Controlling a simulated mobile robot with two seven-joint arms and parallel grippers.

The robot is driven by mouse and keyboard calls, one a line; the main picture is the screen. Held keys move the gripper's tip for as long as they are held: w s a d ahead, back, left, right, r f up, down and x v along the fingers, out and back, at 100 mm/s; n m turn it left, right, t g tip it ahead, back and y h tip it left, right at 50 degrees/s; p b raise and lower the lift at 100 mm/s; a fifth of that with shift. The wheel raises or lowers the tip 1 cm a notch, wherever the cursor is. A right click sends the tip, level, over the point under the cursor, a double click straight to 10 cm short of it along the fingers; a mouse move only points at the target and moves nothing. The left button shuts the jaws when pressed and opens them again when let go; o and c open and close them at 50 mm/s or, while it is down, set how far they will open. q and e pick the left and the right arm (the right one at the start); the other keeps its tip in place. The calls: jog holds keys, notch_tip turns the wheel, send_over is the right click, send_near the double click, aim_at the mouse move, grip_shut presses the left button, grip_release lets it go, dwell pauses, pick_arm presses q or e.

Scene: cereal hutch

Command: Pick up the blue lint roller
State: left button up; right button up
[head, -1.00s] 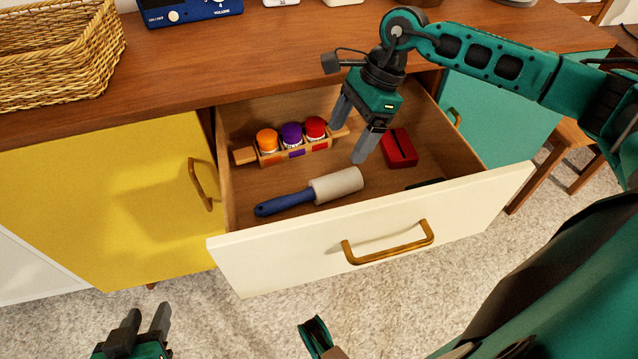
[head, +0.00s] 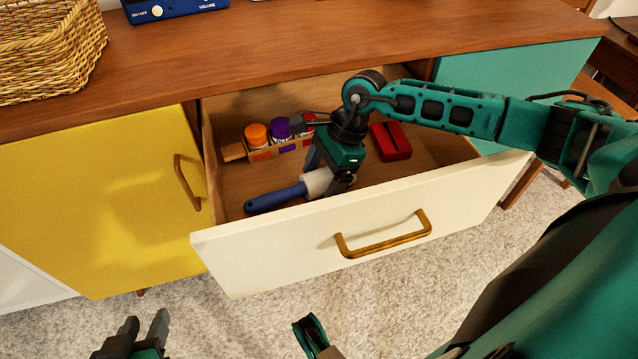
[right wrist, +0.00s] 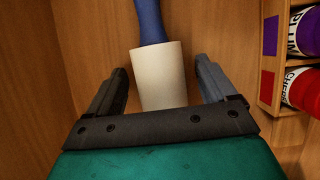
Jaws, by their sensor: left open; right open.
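The lint roller, with a blue handle (head: 275,197) and a white roll, lies in the open drawer near its front panel. In the right wrist view its white roll (right wrist: 161,78) lies between the two fingers of my right gripper (right wrist: 165,85), with a gap on each side. My right gripper (head: 327,185) is open and down in the drawer, straddling the roll and hiding part of it in the head view. My left gripper (head: 147,325) is open and empty, low at the left, outside the drawer above the rug.
Behind the roller is a wooden rack (head: 265,153) with orange, purple and red-labelled jars. A red box (head: 391,141) lies right of my right gripper. The cream drawer front (head: 290,235) rises close in front. A wicker basket (head: 50,50) stands on the cabinet top.

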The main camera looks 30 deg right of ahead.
jog(key=c, duration=1.1)
jog(key=shift+r, duration=0.1)
